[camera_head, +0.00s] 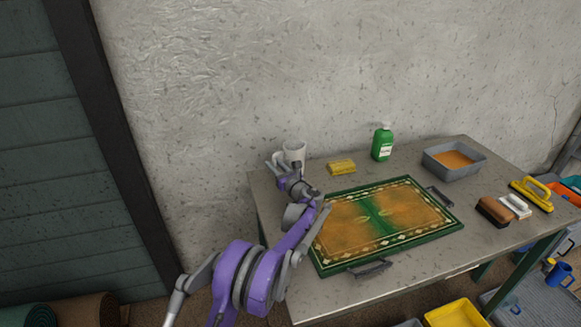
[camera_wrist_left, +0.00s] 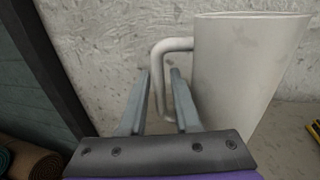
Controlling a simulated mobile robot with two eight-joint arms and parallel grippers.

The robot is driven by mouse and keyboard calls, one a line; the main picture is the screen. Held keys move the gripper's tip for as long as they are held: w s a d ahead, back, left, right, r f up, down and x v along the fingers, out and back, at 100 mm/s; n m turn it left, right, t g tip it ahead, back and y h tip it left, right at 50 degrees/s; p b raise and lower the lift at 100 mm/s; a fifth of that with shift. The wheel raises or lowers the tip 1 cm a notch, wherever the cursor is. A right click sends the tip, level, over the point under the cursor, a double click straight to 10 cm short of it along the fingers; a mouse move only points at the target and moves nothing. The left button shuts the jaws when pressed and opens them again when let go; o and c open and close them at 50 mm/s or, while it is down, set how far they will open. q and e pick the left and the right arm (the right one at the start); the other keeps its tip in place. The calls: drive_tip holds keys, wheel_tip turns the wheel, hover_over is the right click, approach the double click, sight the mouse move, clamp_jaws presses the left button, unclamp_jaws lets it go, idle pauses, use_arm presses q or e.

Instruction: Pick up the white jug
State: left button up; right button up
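The white jug (camera_head: 295,150) stands upright at the table's back left corner, close to the wall. It fills the right side of the left wrist view (camera_wrist_left: 245,70), with its handle on its left. My left gripper (camera_head: 280,160) is at the jug, partly in front of it. In the left wrist view my left gripper (camera_wrist_left: 160,75) is open, one finger on each side of the handle, with gaps showing beside it. The jug's lower part is hidden by my gripper in the head view. My right gripper is not in view.
A yellow sponge (camera_head: 341,167) and a green bottle (camera_head: 382,144) stand right of the jug. A grey basin (camera_head: 453,160) and brushes (camera_head: 496,211) are at the right. The wall (camera_head: 240,80) is close behind.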

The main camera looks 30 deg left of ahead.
use_arm(q)
clamp_jaws()
drive_tip(key=shift+d, duration=0.1)
idle(1.2)
